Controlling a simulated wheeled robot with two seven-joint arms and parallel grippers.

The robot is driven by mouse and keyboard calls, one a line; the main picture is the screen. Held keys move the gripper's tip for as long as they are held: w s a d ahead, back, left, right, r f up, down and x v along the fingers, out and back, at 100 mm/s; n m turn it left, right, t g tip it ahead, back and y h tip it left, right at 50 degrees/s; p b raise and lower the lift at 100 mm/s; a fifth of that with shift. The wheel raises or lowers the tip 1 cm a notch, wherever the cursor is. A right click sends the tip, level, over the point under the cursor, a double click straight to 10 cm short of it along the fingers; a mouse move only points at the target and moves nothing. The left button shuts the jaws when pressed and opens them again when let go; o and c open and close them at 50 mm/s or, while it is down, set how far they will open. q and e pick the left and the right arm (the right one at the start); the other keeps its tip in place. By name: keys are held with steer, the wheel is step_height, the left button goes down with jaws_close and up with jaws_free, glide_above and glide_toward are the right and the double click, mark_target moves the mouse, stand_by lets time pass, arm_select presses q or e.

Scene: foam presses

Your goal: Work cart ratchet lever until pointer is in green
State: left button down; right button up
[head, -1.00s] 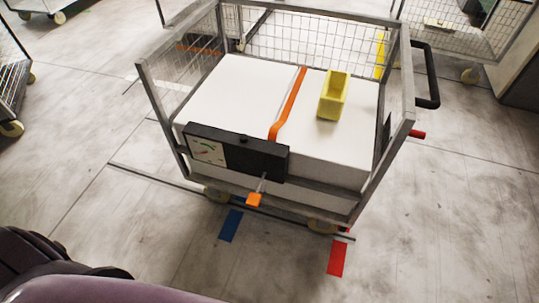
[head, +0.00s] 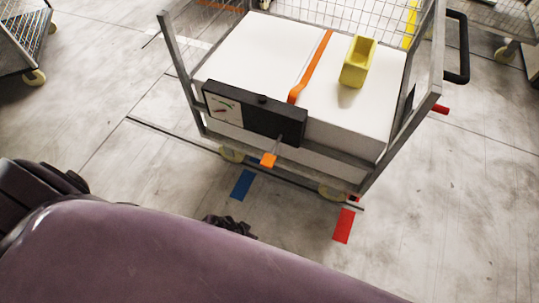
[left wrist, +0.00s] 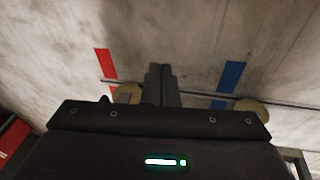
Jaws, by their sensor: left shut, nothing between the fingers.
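The cart (head: 385,150) has a black ratchet box (head: 270,118) on its near side. The white dial (head: 222,107) at its left end has small green and red marks; the pointer is too small to read. The ratchet lever (head: 278,145) is a short grey rod with an orange tip (head: 268,160), hanging down from the box. An orange strap (head: 314,68) crosses the white foam block (head: 270,55). My left gripper (left wrist: 160,72) is shut and empty in the left wrist view, over the floor and apart from the lever. My right gripper is not in view.
A yellow open box (head: 358,62) sits on the foam. Blue (head: 243,185) and red (head: 344,226) tape marks lie on the floor by the cart's wheels. Another mesh cart (head: 18,40) stands at upper left. The floor at right is clear.

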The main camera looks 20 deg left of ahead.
arm_select(q)
steer(key=w+d+r+h, duration=0.1)
steer(key=w+d+r, duration=0.2)
steer(key=w+r, duration=0.65)
steer(key=w+a+r+n+y+p, duration=0.1)
steer(key=w+a+r, duration=0.1)
steer(key=w+r, duration=0.4)
steer(key=w+a+r+g+y, duration=0.1)
steer(key=w+r, duration=0.5)
steer(key=r, duration=0.7)
steer(key=shift+w+a+r+n+y+p, duration=0.15)
steer(key=shift+a+r+n+y+p, duration=0.2)
steer(key=shift+a+y, duration=0.55)
steer(key=shift+f, duration=0.2)
